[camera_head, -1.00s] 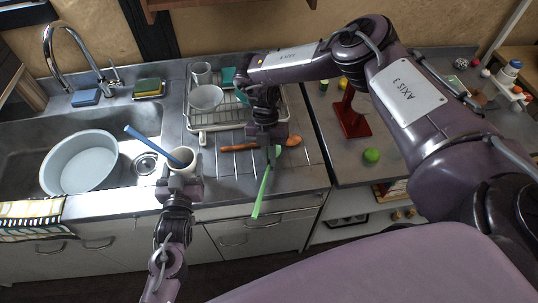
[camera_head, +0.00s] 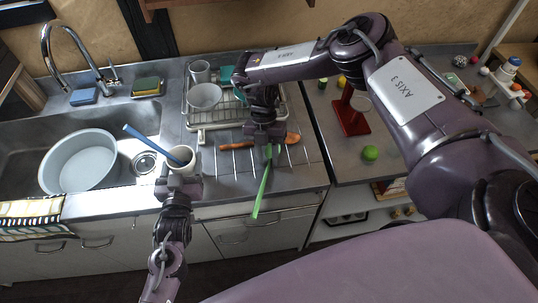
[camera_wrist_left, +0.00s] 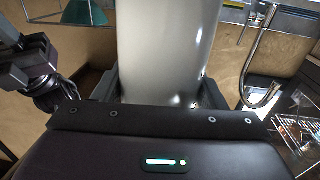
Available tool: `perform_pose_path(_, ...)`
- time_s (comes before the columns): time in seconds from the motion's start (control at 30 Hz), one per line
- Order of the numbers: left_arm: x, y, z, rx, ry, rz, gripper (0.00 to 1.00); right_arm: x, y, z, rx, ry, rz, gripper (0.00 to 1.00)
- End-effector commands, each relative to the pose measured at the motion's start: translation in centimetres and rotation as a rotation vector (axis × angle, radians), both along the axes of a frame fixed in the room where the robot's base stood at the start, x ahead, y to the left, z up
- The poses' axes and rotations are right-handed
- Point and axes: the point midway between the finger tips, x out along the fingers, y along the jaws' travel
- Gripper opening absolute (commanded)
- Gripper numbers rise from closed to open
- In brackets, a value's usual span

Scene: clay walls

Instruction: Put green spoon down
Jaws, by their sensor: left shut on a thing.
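The green spoon (camera_head: 261,190) hangs from my right gripper (camera_head: 267,143) in the head view, its long handle slanting down across the counter's front edge. The gripper appears shut on its upper part, and the spoon's head is hidden. My left gripper (camera_head: 179,184) is shut on a whitish cup (camera_head: 174,165), with a blue utensil (camera_head: 150,143) leaning in it. The cup (camera_wrist_left: 165,50) fills the middle of the left wrist view, between the fingers.
A dish rack (camera_head: 215,122) with cups stands behind. The sink with a round tub (camera_head: 78,163) is left; a red stand (camera_head: 352,118) and green ball (camera_head: 370,153) are right.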

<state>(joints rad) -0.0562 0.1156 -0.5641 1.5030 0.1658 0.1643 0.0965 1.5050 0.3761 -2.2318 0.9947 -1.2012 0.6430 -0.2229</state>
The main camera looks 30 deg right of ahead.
Motion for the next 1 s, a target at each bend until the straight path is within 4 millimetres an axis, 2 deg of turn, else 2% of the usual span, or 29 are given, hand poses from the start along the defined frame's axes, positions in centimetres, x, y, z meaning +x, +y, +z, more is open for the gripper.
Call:
perform_pose_path(0.4, 0.0, 0.0, 0.1, 0.000, -0.002, 0.001, 0.30, 3.3, -1.2, 7.9, -0.007, -0.004, -0.004, 0.30)
perform_pose_path(0.53, 0.0, 0.0, 0.1, 0.001, -0.001, 0.000, 0.30, 4.1, -1.4, 9.8, -0.007, -0.001, -0.004, 0.30)
perform_pose_path(0.73, 0.0, 0.0, 0.1, 0.001, -0.001, 0.000, 0.30, 4.6, -1.6, 11.3, -0.006, 0.000, -0.004, 0.30)
perform_pose_path(1.0, 0.0, 0.0, 0.1, 0.000, -0.001, 0.000, 0.30, 4.7, -1.6, 11.4, -0.005, 0.000, -0.004, 0.30)
